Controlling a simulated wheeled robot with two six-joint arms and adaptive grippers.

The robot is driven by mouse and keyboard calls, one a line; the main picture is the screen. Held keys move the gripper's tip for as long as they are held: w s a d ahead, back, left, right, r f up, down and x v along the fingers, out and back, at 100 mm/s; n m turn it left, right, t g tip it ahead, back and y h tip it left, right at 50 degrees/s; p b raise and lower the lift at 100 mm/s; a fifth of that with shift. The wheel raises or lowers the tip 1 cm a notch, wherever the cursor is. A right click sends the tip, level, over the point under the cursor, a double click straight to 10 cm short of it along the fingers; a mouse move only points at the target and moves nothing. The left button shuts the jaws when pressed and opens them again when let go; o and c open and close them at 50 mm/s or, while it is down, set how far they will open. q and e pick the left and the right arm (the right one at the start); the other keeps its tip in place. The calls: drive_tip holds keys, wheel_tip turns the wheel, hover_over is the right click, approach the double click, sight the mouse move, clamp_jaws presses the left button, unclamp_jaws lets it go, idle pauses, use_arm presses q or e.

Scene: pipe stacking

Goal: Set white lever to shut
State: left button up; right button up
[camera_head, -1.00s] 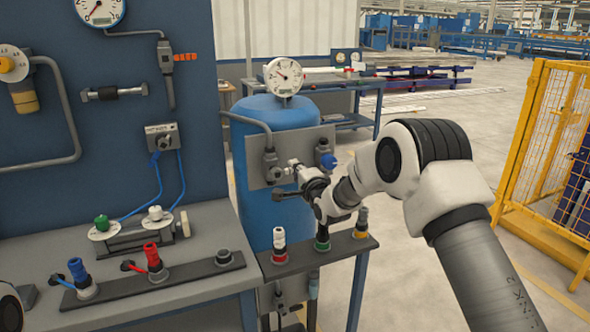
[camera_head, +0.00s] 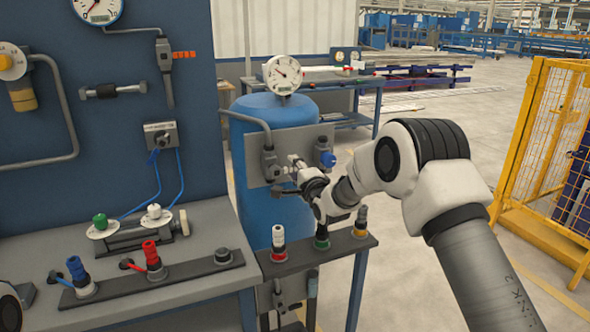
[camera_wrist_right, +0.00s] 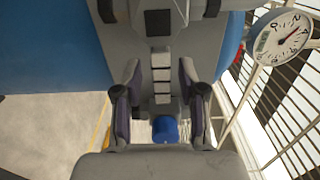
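My right gripper (camera_head: 291,177) is at the grey panel (camera_head: 255,170) in front of the blue tank. Its fingers show apart in the right wrist view (camera_wrist_right: 160,100), one on each side of a pale stepped piece (camera_wrist_right: 161,75). That piece runs from a grey valve body (camera_head: 270,165) towards a blue knob (camera_head: 326,159). A small whitish part shows by the fingertips in the head view (camera_head: 293,160); it may be the white lever, but the gripper partly hides it. I see no clear grip on it. My left gripper is out of view.
A round gauge (camera_head: 283,74) stands above the tank (camera_head: 275,221). A narrow shelf (camera_head: 340,247) with red-white, green and yellow-banded fittings is below my right gripper. The bench (camera_head: 205,227) at left holds green and white knobs. A yellow cage (camera_head: 530,160) stands at right.

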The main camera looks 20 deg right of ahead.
drive_tip(key=s, duration=1.2)
drive_tip(key=shift+d, duration=0.2)
drive_tip(key=s+a+f+n+g+p, duration=0.2)
drive_tip(key=s+f+n+g, duration=0.25)
drive_tip(key=s+f, duration=0.55)
drive_tip(key=s+a+f+n+g+p, duration=0.15)
drive_tip(key=s+f+n+g, duration=0.45)
drive_tip(key=f, duration=0.9)
drive_tip(key=s+f+n+g+p, duration=0.1)
drive_tip(key=s+f+n+g, duration=0.2)
drive_tip(key=s, duration=1.1)
drive_tip(key=s+a+f+n+g+p, duration=0.1)
drive_tip(key=s+f+n+g, duration=0.3)
drive_tip(key=s, duration=1)
drive_tip(key=shift+s+f+g+p, duration=0.15)
drive_tip(key=shift+f+g+p, duration=0.2)
drive_tip(key=shift+f+p, duration=0.35)
